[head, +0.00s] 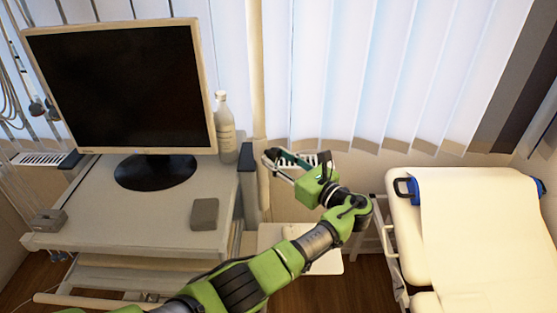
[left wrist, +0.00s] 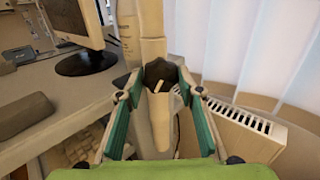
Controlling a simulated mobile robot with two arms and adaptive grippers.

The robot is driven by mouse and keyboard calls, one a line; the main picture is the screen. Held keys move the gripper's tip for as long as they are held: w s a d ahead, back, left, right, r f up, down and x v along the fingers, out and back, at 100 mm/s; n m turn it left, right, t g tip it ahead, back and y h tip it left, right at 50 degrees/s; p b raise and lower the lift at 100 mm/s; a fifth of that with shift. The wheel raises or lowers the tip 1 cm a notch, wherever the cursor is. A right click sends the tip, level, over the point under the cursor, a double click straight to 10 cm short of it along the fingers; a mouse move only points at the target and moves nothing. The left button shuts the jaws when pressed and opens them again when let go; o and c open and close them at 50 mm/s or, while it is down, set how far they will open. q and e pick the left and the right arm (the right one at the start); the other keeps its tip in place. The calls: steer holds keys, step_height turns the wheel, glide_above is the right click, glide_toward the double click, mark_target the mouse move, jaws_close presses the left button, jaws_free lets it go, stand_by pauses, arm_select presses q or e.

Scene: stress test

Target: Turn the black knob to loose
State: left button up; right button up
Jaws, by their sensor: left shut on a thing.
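The black knob (left wrist: 160,72) shows in the left wrist view as a dark rounded piece with a small pale bar on its face. It sits at the top of a beige upright post (left wrist: 161,120), between my left gripper's fingers. My left gripper (left wrist: 160,92) has its green-padded fingers on either side of the knob, shut on it; the exact contact is hard to see. In the head view my left gripper (head: 270,160) is beside the cart's right edge, pointing left. I cannot make out the knob clearly there. My right gripper is not in view.
A cart (head: 100,210) holds a monitor (head: 125,90), a bottle (head: 226,130) and a grey block (head: 204,214). A white radiator (left wrist: 235,125) stands right of the post. A padded bed (head: 410,220) with white paper is at the right. Window blinds (head: 400,70) hang behind.

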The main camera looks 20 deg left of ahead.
arm_select(q)
steer(key=n+b, duration=0.4)
steer(key=b, duration=0.1)
steer(key=n+y+b, duration=0.1)
steer(key=b, duration=0.1)
steer(key=shift+w+f+n+b, duration=0.15)
steer(key=shift+f+n+b, duration=0.15)
steer(key=shift+n+b, duration=0.1)
steer(key=n+b, duration=0.2)
steer(key=b, duration=0.1)
steer(key=n+y+b, duration=0.1)
steer(key=n+b, duration=0.1)
steer(key=b, duration=0.2)
steer(key=n+b, duration=0.3)
steer(key=shift+w+r+g+b, duration=0.15)
steer(key=shift+r+g+b, duration=0.1)
steer(key=shift+g+b, duration=0.1)
steer(key=shift+r+n+y+b, duration=0.15)
steer(key=shift+n+y+b, duration=0.25)
steer(key=shift+n+b, duration=0.3)
steer(key=shift+r+n+b, duration=0.2)
steer(key=shift+n+b, duration=0.2)
steer(key=shift+b, duration=0.05)
steer(key=o, duration=1)
steer(key=shift+o, duration=0.3)
steer(key=shift+w+f, duration=0.1)
steer(key=shift+f, duration=0.05)
